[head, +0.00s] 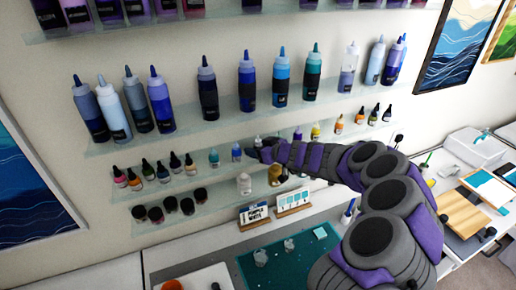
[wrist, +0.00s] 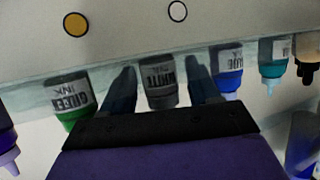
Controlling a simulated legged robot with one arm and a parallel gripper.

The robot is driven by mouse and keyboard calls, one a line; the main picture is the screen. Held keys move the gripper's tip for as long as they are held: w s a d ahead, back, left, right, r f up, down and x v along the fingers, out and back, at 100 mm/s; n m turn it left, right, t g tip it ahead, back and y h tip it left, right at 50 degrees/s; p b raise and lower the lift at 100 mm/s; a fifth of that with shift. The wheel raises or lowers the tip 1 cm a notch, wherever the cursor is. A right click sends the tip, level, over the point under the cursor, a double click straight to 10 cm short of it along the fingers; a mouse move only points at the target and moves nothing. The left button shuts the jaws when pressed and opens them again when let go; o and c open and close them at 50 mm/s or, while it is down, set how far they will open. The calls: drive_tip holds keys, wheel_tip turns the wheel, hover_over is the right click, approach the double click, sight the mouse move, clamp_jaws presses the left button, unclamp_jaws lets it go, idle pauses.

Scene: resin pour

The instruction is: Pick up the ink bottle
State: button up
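Small ink bottles stand in a row on a glass shelf. In the wrist view, which looks upside down, a grey-white bottle labelled as white ink (wrist: 160,84) sits between the two dark fingers of my gripper (wrist: 160,66). The gripper is open, with a finger on each side and small gaps visible. In the head view the white ink bottle (head: 257,142) shows just above my gripper (head: 258,151) at the shelf; its lower part is hidden by the fingers. The task does not name a colour of ink.
In the wrist view, a green ink bottle (wrist: 72,98) stands left, and blue (wrist: 228,72) and teal (wrist: 273,62) bottles stand right, close to the fingers. Taller bottles (head: 206,90) fill the shelf above. Below lies a worktop with a green mat (head: 310,250) and small cards (head: 254,216).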

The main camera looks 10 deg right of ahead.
sight(259, 141)
drive_tip(key=c, duration=0.9)
drive_tip(key=shift+r, duration=0.1)
drive_tip(key=shift+c, duration=0.2)
drive_tip(key=shift+r+b, duration=0.35)
drive_tip(key=shift+r, duration=1.1)
drive_tip(key=shift+s+r, duration=0.25)
drive_tip(key=s+r+b, duration=0.1)
drive_tip(key=s+b, duration=0.3)
drive_tip(key=s, duration=1.1)
drive_tip(key=shift+s+r, duration=0.2)
drive_tip(key=shift+s, duration=0.05)
drive_tip(key=o, duration=0.5)
drive_tip(key=c, duration=0.6)
